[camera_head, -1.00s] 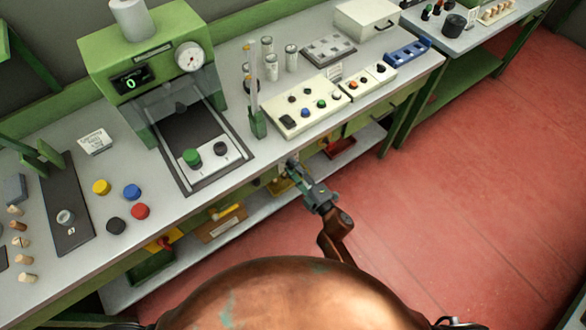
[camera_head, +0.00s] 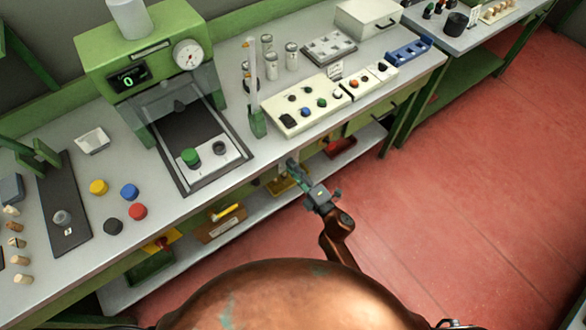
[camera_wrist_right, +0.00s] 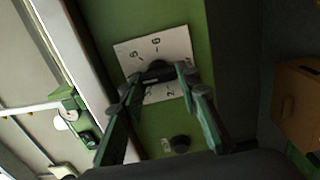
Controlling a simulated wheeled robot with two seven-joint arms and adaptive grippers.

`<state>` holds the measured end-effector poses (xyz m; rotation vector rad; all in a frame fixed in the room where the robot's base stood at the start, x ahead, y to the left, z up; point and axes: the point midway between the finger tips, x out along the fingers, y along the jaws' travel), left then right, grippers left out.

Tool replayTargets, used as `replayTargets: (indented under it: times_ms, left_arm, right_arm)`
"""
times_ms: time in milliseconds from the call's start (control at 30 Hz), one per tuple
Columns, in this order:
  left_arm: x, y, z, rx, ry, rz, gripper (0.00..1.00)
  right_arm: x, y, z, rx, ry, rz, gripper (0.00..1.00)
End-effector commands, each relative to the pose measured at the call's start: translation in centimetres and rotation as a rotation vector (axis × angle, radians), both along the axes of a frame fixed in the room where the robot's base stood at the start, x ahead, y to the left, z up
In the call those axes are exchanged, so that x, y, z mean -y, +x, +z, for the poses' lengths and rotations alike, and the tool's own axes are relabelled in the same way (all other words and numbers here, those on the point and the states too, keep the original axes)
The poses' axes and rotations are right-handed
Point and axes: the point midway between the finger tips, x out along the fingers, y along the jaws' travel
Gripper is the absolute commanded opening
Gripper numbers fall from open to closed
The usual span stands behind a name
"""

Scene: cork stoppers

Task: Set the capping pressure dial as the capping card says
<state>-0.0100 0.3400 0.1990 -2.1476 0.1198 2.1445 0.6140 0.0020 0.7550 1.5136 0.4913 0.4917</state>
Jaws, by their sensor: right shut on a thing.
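The capping pressure dial shows in the right wrist view as a black knob (camera_wrist_right: 157,71) on a white plate (camera_wrist_right: 178,44) with printed numbers; 5 and 6 are legible, others are partly covered. My right gripper (camera_wrist_right: 158,80) is shut on the knob, one finger on each side. In the head view my right gripper (camera_head: 305,178) reaches the bench front, and the dial is hidden there. A white card-like piece (camera_head: 92,141) stands on the bench at left; no writing on it is legible now. The green press (camera_head: 150,60) has a display (camera_head: 129,78) reading 0 and a round gauge (camera_head: 188,54). My left gripper is not in view.
A smaller black knob (camera_wrist_right: 180,143) sits close to the dial on the green front. A button panel (camera_head: 305,105) and a green stand (camera_head: 257,122) are on the bench. Coloured caps (camera_head: 129,191) and corks (camera_head: 22,279) lie at left. The red floor at right is clear.

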Motion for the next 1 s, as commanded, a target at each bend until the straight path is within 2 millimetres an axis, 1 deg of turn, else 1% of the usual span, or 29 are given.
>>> replayTargets:
  times_ms: [33,267,467,533,633,767,1000]
  left_arm:
    - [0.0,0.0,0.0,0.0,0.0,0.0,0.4]
    - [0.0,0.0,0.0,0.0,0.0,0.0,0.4]
    - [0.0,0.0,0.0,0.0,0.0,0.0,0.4]
    - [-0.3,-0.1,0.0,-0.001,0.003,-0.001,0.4]
    - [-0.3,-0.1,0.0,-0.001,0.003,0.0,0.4]
    - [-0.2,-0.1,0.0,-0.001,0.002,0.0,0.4]
    - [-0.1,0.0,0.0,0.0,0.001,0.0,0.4]
  right_arm:
    - [-0.1,-0.2,-0.3,-0.004,-0.002,0.004,0.31]
    - [-0.1,-0.1,-0.2,-0.002,0.0,0.002,0.47]
    - [-0.1,-0.1,-0.1,-0.001,0.0,0.001,0.48]
    - [0.0,-0.1,-0.1,-0.001,0.0,0.001,0.48]
    - [0.3,-0.5,-0.1,-0.002,0.0,0.001,0.48]
    - [1.4,-2.0,-0.2,-0.004,-0.002,0.0,0.48]
    - [4.4,-6.2,-0.2,-0.005,-0.001,0.0,0.48]
